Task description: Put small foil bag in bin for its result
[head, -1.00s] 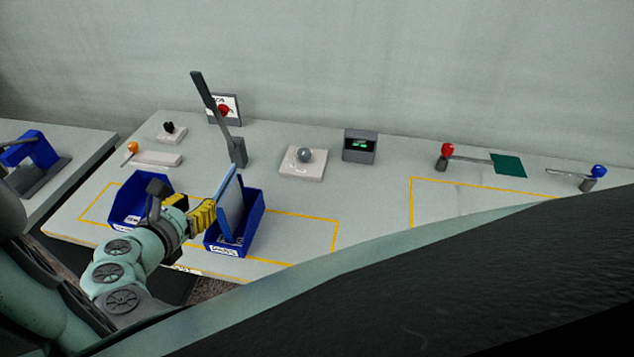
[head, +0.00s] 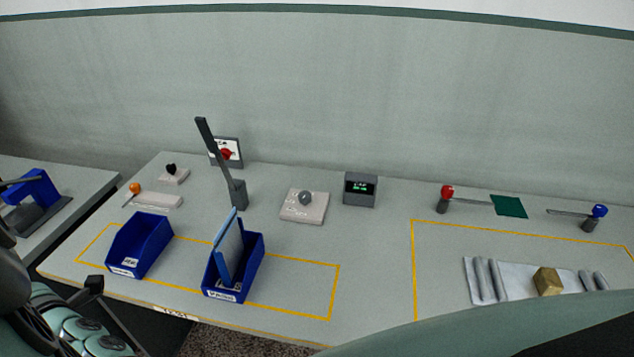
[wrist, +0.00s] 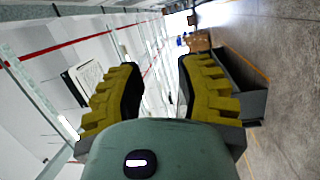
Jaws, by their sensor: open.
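A flat blue-edged, grey-blue piece (head: 229,252) stands tilted in the right blue bin (head: 252,277), rising above its rim. It may be the small foil bag; I cannot tell for sure.
A dark upright lever (head: 222,165) stands behind the bins. A grey box with a green display (head: 361,189) and a pale pad with a grey ball (head: 304,201) are at the middle. A gold block (head: 547,282) sits among grey rollers at right. The centre front is clear.

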